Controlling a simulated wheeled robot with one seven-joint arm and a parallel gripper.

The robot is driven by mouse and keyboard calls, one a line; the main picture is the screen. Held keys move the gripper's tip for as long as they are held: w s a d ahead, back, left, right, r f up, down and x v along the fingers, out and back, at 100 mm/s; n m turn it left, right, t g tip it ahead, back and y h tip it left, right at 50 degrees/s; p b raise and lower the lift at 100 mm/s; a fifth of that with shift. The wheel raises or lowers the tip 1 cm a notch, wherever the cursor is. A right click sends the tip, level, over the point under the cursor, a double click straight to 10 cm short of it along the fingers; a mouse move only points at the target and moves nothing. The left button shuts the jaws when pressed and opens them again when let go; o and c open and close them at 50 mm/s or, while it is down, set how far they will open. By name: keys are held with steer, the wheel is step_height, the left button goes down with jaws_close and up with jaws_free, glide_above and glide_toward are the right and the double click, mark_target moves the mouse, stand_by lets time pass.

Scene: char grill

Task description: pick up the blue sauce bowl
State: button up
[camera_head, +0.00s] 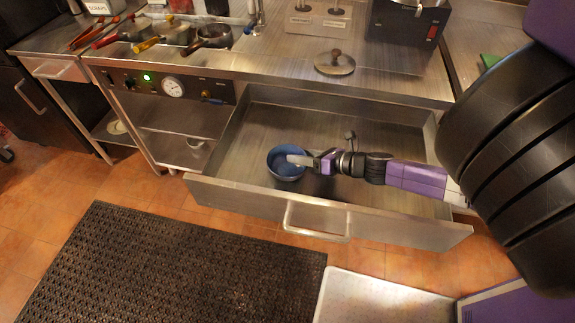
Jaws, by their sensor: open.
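The blue sauce bowl (284,171) is a small round bowl inside the open metal drawer (245,202), towards its left front. My gripper (302,160) reaches in from the right, low in the drawer, with its fingers over the bowl's right side. The gripper is open. The fingertips overlap the bowl's rim and inside in the picture; I cannot tell whether they touch it or whether the rim is between them.
The drawer's front wall and handle (317,221) stick out over the tiled floor. A metal lid (335,62) lies on the counter above. A dark perforated mat (165,270) lies on the floor.

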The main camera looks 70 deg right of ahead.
steer(key=shift+x, duration=1.4)
steer(key=shift+c, duration=0.5)
jaws_close()
steer(key=shift+r, duration=0.1)
